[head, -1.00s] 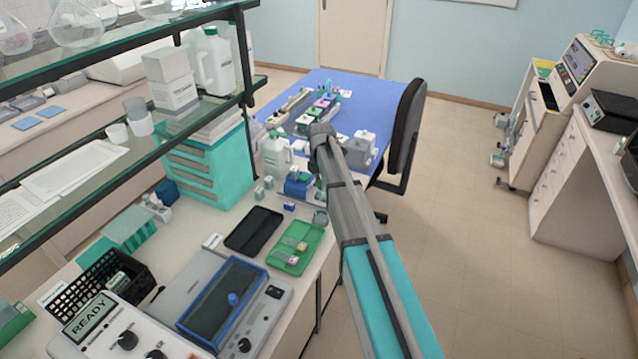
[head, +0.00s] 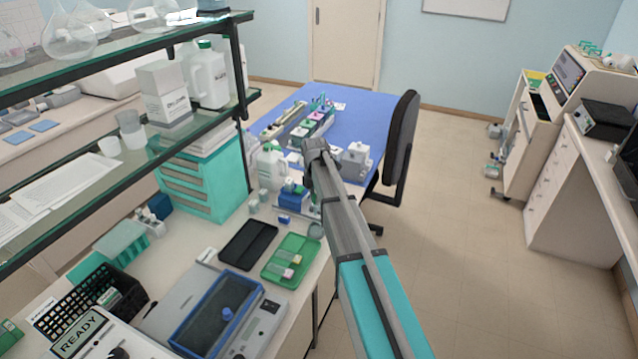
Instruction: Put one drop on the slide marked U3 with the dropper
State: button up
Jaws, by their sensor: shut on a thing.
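My arm reaches away from the camera to a grey joint (head: 315,150) near the blue-topped table. The arm hides what lies beyond that joint, and I cannot make out my gripper's fingers or anything held in them. I cannot make out the dropper. A green tray (head: 271,271) lies on the near bench and holds a few small pieces (head: 288,273) with pale and pink parts, perhaps slides. Their marks are too small to read, so I cannot tell which slide is U3.
A black tray (head: 248,245) lies left of the green tray. A blue-framed device (head: 215,315) stands in front. A teal drawer unit (head: 205,187) and glass shelves (head: 130,165) stand left. A dark chair (head: 402,140) stands by the blue table (head: 347,110). Open floor (head: 460,220) lies right.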

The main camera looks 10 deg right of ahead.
jog(key=shift+f+b, duration=0.85)
jog(key=shift+f, duration=0.4)
jog(key=shift+s, duration=0.15)
